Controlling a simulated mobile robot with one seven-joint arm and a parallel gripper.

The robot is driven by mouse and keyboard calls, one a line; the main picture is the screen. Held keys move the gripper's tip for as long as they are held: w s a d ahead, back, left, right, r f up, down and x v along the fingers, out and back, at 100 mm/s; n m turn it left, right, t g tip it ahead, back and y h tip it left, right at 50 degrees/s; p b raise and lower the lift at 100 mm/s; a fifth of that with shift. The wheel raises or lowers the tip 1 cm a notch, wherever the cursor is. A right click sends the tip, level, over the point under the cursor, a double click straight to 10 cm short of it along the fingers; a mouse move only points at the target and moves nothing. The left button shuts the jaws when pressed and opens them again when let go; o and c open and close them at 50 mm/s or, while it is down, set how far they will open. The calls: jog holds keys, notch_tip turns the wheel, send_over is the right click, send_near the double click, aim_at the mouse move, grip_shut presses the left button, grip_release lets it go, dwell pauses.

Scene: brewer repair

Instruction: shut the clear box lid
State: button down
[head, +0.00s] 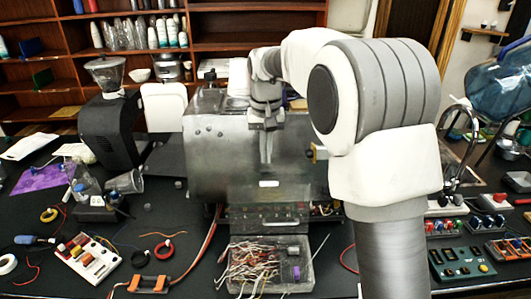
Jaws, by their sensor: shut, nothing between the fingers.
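A clear box (307,280) sits on the black bench at the front centre. Tangled red and white wires (258,265) and a small purple piece (296,272) show inside it. I cannot make out its lid clearly; a dark strip with a pale handle (280,223) stands just behind the box, and I cannot tell whether it belongs to it. My gripper (267,158) points down in front of the grey metal brewer, above and behind the box. Its fingers are together and empty, apart from the box.
The grey brewer body (215,165) fills the middle. A black grinder (118,130) stands left. An orange-handled tool (149,283) and a white switch board (88,258) lie left of the box. A green control panel (461,263) lies right, past my arm.

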aim_at(266, 175)
jog(key=f, duration=0.7)
jog(key=shift+w, duration=0.25)
jog(key=shift+s+f, duration=0.1)
